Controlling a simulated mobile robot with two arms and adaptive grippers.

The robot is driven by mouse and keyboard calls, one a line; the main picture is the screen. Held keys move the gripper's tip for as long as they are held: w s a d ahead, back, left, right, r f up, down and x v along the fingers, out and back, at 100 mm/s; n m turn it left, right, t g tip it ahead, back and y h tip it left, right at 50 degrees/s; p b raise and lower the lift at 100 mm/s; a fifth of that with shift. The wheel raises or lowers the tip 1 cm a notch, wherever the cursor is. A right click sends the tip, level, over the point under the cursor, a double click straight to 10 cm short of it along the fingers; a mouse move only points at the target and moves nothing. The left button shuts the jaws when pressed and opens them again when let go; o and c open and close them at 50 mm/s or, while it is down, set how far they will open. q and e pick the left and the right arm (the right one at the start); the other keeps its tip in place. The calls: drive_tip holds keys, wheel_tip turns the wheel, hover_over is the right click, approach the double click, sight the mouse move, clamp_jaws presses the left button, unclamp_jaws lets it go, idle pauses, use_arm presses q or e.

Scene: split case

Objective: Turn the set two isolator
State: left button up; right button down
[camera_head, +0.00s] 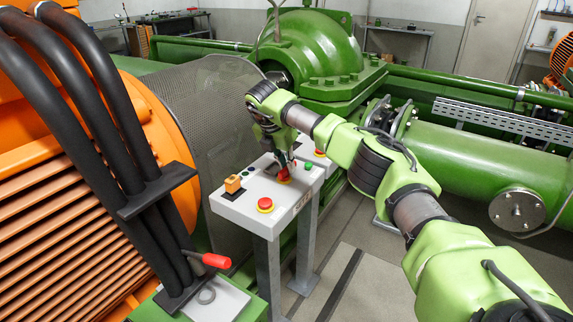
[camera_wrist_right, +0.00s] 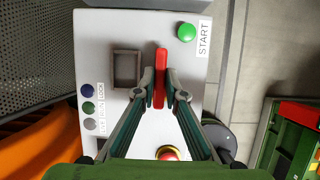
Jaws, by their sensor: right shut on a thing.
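The red isolator handle (camera_wrist_right: 161,78) stands on a light grey control panel (camera_wrist_right: 205,95) in the right wrist view, its length running up and down the picture. My right gripper (camera_wrist_right: 160,96) has a fingertip on each side of the handle and is shut on it. In the head view, my right gripper (camera_head: 279,160) reaches down to the panel top (camera_head: 240,208) from above, with the red handle (camera_head: 284,176) showing at its tips. My left gripper is not in view.
A red stop button (camera_head: 265,205) and an orange block (camera_head: 232,184) sit on the panel. A green START button (camera_wrist_right: 186,32) is near the handle. Another panel with a red button (camera_head: 320,153) stands behind. A red-handled lever (camera_head: 217,260) is at front left.

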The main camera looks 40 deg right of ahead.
drive_tip(key=c, duration=2.1)
unclamp_jaws()
drive_tip(key=shift+r, duration=0.1)
drive_tip(key=v, duration=1.1)
drive_tip(key=shift+s+a+r, duration=0.1)
drive_tip(key=shift+a+r, duration=0.15)
drive_tip(key=shift+r, duration=0.1)
drive_tip(key=shift+f, duration=0.1)
